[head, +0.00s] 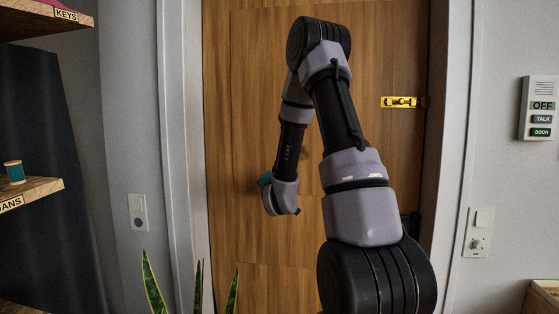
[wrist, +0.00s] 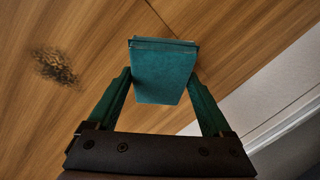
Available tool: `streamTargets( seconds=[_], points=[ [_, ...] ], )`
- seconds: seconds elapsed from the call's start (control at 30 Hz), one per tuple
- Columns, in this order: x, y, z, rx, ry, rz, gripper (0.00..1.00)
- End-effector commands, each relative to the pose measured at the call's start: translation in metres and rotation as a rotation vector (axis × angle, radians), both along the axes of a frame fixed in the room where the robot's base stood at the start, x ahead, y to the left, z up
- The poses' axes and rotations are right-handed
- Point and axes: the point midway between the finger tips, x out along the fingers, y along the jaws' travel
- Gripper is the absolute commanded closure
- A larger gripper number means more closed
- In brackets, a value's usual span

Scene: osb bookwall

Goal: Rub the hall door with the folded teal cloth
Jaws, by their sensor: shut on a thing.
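The hall door (head: 244,90) is a brown wood-grain door filling the middle of the head view; its surface (wrist: 60,120) also fills much of the wrist view. A dark smudge (wrist: 56,66) shows on the door, left of the cloth in the wrist view. My gripper (wrist: 166,88) is shut on the folded teal cloth (wrist: 164,70), which sits between its fingertips facing the door. I cannot tell whether the cloth touches the door. In the head view a bit of the cloth (head: 264,180) shows past my wrist; the rest is hidden.
A brass latch (head: 403,102) is on the door's right edge. An intercom (head: 540,108) and a switch plate (head: 478,232) are on the right wall. Wooden shelves (head: 30,190) stand at the left, one with a thread spool (head: 14,172). Plant leaves (head: 152,284) rise at the bottom.

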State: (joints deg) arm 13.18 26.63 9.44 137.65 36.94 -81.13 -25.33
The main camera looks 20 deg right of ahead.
Motion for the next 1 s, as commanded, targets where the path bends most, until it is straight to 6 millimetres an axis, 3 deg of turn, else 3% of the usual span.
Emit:
streamTargets(
  seconds=[0.2,0.33,0.57,1.0],
  points=[
    [-0.012,-0.017,0.073,-0.162,-0.254,-0.004,0.61],
    [-0.019,-0.018,0.098,-0.212,-0.324,-0.016,0.61],
    [-0.013,-0.024,0.105,-0.225,-0.344,-0.022,0.61],
    [0.022,-0.048,0.105,-0.225,-0.343,-0.022,0.61]
  ],
)
